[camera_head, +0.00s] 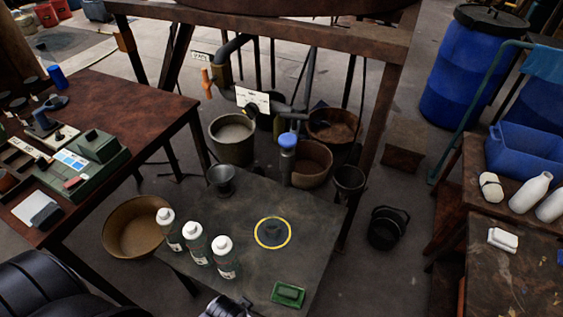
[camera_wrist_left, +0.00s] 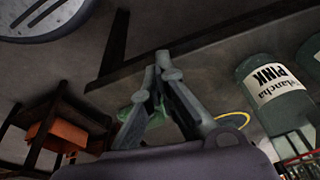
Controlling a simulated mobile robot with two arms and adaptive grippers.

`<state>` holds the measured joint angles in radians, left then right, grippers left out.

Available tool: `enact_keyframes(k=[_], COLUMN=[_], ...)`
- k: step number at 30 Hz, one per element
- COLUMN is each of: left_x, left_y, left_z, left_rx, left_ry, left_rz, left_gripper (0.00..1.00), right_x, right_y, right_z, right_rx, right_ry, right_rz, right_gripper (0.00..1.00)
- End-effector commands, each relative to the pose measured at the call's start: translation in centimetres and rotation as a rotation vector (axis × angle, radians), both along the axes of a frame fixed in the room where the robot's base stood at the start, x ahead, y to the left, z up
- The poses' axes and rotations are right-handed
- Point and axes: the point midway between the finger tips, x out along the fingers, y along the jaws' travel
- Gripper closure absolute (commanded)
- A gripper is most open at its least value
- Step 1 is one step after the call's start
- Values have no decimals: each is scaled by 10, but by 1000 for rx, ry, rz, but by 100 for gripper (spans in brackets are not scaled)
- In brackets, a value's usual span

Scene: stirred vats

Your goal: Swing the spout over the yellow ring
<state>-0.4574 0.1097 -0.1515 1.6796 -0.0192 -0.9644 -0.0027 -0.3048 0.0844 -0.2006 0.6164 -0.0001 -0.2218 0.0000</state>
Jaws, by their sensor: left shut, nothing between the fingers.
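The yellow ring (camera_head: 272,247) lies on the dark table, with a dark round spot inside it. Part of it shows in the left wrist view (camera_wrist_left: 232,114). Behind the table's back edge, grey pipework (camera_head: 290,109) carries a blue-topped upright pipe (camera_head: 287,163), which looks like the spout; it stands behind the ring, not over it. My left gripper (camera_head: 226,304) is at the table's front edge, partly cut off by the frame. Its fingers (camera_wrist_left: 163,70) are shut and empty, apart from the pipe. My right gripper is not in view.
White-capped bottles (camera_head: 196,249) stand left of the ring, and a green tray (camera_head: 288,294) lies in front of it. A dark funnel-like cup (camera_head: 221,180) is at the back left corner. Buckets (camera_head: 232,142) stand on the floor behind. Right of the ring the tabletop is bare.

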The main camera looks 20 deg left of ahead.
Motion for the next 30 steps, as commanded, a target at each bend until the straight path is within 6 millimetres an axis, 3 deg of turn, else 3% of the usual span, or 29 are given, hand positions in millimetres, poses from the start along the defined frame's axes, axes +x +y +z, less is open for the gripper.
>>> enact_keyframes(k=[1,8,12,18,24,30], left_x=[12,68,126,182,210,205], left_y=[3,35,70,83,55,17], left_z=[28,141,224,302,352,353], left_rx=[10,128,313,543,745,828], left_ry=[-34,-265,-571,-927,-1239,-1413], left_rz=[-4,-41,-139,-364,-745,-1139], left_gripper=[100,100,100,100,100,100], right_x=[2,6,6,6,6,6], right_y=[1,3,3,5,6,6], right_z=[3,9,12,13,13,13], right_rx=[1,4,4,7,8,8], right_ry=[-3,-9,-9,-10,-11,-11], right_rz=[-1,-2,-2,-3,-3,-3], right_gripper=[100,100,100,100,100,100])
